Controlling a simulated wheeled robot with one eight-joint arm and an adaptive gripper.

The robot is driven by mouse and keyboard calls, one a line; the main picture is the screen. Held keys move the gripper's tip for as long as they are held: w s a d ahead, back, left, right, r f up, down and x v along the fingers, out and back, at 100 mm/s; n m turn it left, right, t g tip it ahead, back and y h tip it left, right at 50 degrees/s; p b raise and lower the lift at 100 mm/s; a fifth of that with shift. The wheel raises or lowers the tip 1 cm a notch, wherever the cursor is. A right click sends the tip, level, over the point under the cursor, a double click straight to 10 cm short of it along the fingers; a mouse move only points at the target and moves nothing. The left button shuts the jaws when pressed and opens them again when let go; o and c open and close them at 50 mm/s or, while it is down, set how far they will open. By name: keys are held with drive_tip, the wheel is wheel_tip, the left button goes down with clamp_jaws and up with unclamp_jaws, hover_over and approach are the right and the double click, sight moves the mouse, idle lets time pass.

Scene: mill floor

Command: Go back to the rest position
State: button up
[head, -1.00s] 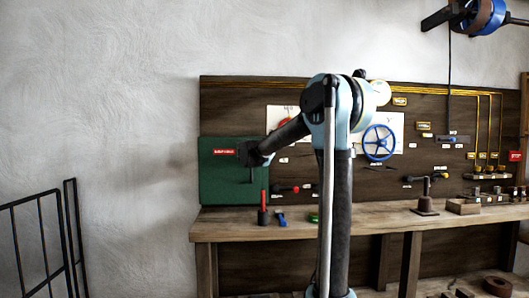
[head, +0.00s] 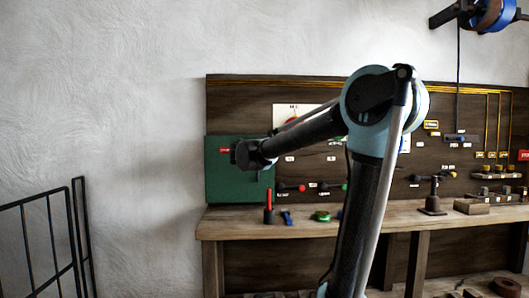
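My arm rises from the lower middle of the head view, bends at a large blue-grey joint, and reaches left and down. Its dark end, with my gripper (head: 241,155), is in front of the green panel (head: 224,185) at the left of the dark board. The fingers cannot be made out, so I cannot tell whether the gripper is open or shut. No held object is visible. The end is above the bench top, apart from the tools standing there.
A wooden bench (head: 240,229) runs under the board (head: 300,95). On it are a red-handled tool (head: 268,205), a blue piece (head: 287,217), a green piece (head: 322,216) and a dark stand (head: 432,204). A black metal rail (head: 45,235) stands left. The wall at left is bare.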

drive_tip(key=s+d+f+m+g, duration=0.8)
drive_tip(key=s+d+f+g, duration=0.1)
drive_tip(key=s+d+f, duration=1.1)
drive_tip(key=s+a+f+m+g+y, duration=0.2)
drive_tip(key=s+a+f+y, duration=0.1)
drive_tip(key=s+f, duration=0.8)
drive_tip(key=s+a+f+m+g+y, duration=0.3)
drive_tip(key=s+a+f, duration=0.1)
drive_tip(key=s+f, duration=0.6)
drive_tip(key=s, duration=0.2)
drive_tip(key=shift+s+a+f+m+y, duration=0.15)
drive_tip(key=shift+s+f+m+y, duration=0.15)
drive_tip(key=shift+s+f+y, duration=0.1)
